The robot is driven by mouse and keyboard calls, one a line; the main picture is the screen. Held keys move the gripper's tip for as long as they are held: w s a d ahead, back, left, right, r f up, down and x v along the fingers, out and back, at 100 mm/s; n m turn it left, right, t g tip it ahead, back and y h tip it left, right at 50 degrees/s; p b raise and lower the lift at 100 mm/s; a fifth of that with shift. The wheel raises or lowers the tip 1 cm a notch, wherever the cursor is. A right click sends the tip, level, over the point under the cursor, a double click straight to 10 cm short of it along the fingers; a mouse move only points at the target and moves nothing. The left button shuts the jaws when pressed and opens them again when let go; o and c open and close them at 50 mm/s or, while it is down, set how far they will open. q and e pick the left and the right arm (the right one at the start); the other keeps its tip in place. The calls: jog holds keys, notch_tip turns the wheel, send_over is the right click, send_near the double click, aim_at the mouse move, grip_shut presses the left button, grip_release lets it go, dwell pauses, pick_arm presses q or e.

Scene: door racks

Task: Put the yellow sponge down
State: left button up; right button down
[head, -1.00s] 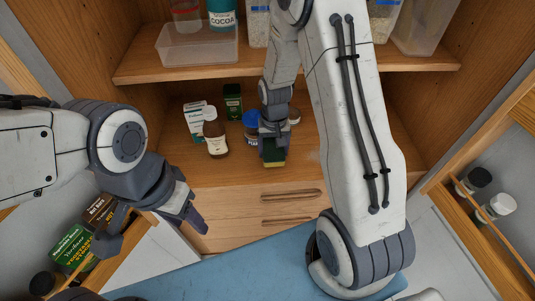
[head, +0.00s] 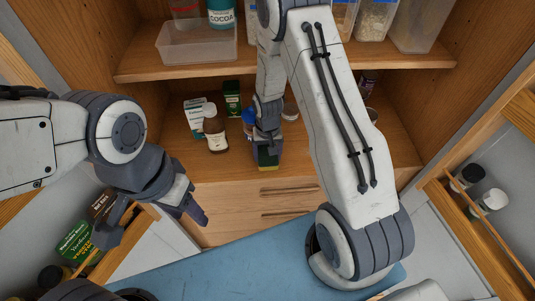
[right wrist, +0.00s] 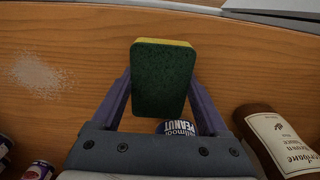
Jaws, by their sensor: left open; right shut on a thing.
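The sponge, green with a thin yellow layer, shows in the head view (head: 268,160) at the front of the lower shelf. In the right wrist view the sponge (right wrist: 163,80) stands on edge between the fingers, its dark green face toward the camera. My right gripper (head: 266,148) is shut on it, above or at the shelf's front edge; whether the sponge touches the wood I cannot tell. My left gripper (head: 155,222) is open and empty, to the left, in front of the cabinet. The lower shelf (head: 222,170) is bare along its front left part.
A brown bottle (head: 214,132), a white box (head: 193,112), a green box (head: 232,98) and a blue-lidded peanut jar (head: 248,120) stand near the sponge. The jar's label (right wrist: 178,127) shows by the right gripper. Pale powder (right wrist: 40,75) lies on the wood. The upper shelf (head: 290,62) overhangs.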

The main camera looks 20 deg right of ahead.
jog(key=shift+s+f+b, duration=0.2)
jog(key=shift+f+b, duration=0.1)
jog(key=shift+f, duration=0.25)
grip_release()
jog(key=shift+r+p, duration=0.4)
jog(key=shift+w+r, duration=0.25)
jog(key=shift+r, duration=0.05)
notch_tip(320, 180, up, 11)
jog(key=b, duration=0.3)
jog(key=s+a+r+n, duration=0.4)
jog(key=s+a+r, duration=0.4)
jog(key=s+a, duration=0.15)
jog(key=s+a+r+n, duration=0.1)
jog(key=s+a+n, duration=0.1)
jog(key=s, duration=0.5)
jog(key=s+a+r+n+y, duration=0.1)
jog(key=s+a+r+n, duration=0.1)
jog(key=s+n, duration=0.2)
jog(key=s, duration=0.3)
jog(key=shift+a+r, duration=0.25)
jog(key=shift+r, duration=0.05)
jog(key=shift+f, duration=0.1)
